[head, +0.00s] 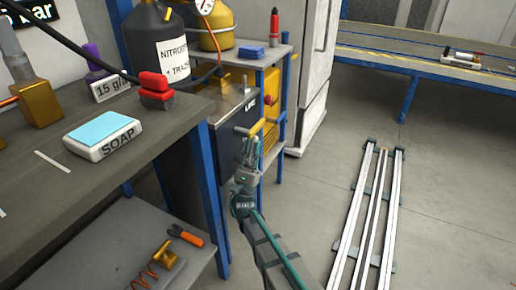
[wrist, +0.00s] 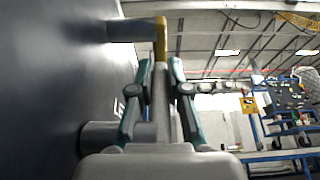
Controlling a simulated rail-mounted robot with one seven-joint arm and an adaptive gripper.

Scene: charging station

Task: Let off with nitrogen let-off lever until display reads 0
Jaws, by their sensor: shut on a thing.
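My gripper (head: 253,143) is at the dark cabinet front (head: 232,135) in the head view. In the wrist view its fingers (wrist: 160,80) are shut on a yellow-and-grey bar handle (wrist: 160,38), which stands off the dark panel on grey posts. I cannot tell whether this is the let-off lever. The dark nitrogen bottle (head: 155,40) stands on the bench, labelled nitrogen and tracer. A round gauge (head: 205,5) is cut off at the top.
A red block (head: 155,88), a "15 g/a" sign (head: 110,88) and a soap box (head: 103,135) sit on the near bench (head: 60,190). A blue table leg (head: 208,185) stands left of my arm. Floor rails (head: 368,215) lie right, with bare floor around them.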

